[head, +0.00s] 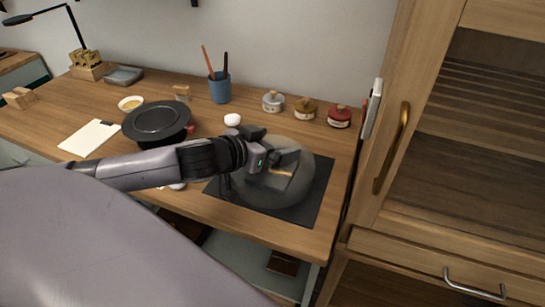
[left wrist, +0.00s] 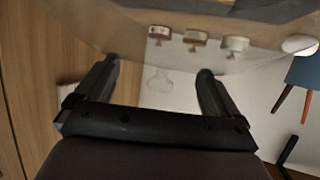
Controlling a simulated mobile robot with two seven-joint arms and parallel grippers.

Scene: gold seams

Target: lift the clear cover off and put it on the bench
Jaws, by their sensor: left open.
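The clear cover (head: 301,183) is a see-through dome on a dark mat (head: 318,192) at the right of the bench. A dim shape with a tan streak shows through it, too blurred to name. My left gripper (head: 280,160) is at the top of the dome and hides part of it. In the left wrist view my left gripper (left wrist: 155,75) has its fingers spread apart, with the cover's clear knob (left wrist: 160,80) between them in the picture. I see no finger touching the knob. My right gripper is not in view.
The wooden bench (head: 190,95) holds a black round dish (head: 157,121), a white egg-like thing (head: 232,120), a blue cup of brushes (head: 220,88) and several small lidded jars (head: 305,107) behind the cover. A wooden cabinet (head: 420,130) stands at the right. Bare wood lies before the jars.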

